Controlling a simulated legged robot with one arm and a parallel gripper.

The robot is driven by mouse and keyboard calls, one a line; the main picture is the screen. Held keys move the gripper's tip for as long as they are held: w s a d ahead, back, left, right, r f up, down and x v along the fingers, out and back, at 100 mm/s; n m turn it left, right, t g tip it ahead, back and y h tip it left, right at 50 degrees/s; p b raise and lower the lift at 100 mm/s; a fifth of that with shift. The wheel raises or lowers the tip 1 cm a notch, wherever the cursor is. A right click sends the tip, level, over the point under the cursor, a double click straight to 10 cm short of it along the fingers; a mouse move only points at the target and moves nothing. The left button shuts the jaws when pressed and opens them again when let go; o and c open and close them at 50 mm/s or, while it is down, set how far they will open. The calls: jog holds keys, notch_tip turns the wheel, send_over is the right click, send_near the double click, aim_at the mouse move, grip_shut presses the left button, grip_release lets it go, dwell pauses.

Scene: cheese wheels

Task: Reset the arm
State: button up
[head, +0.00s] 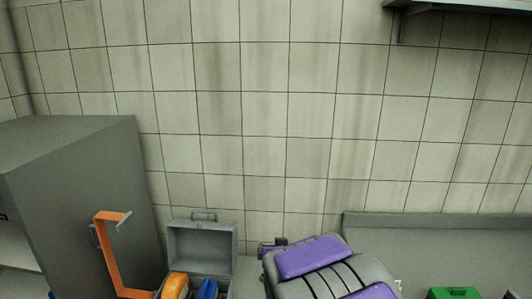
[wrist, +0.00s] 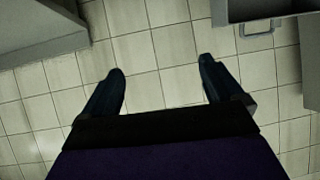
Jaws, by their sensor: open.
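My gripper (wrist: 162,65) shows in the wrist view with its two dark fingers spread wide apart. Nothing is between them, and pale tiles show beyond the gap. In the head view, my purple and grey arm (head: 312,258) is at the bottom, right of centre. The gripper's fingers cannot be made out clearly there. No cheese wheel can be made out for certain in either view.
A grey cabinet (head: 75,180) stands at the left, with an orange bracket (head: 108,255) beside it. An open grey case (head: 202,246) holds orange and blue items, left of my arm. A green box (head: 455,293) is at lower right. A shelf (head: 460,6) is at upper right.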

jog(key=s+d+g, duration=0.3)
jog(key=s+g, duration=0.1)
jog(key=s, duration=1.1)
jog(key=s+d+g, duration=0.4)
jog(key=s+g, duration=0.1)
jog(key=s, duration=1)
jog(key=s+d+g, duration=0.4)
jog(key=s, duration=1.2)
jog(key=shift+r, duration=0.25)
jog(key=shift+c, duration=0.3)
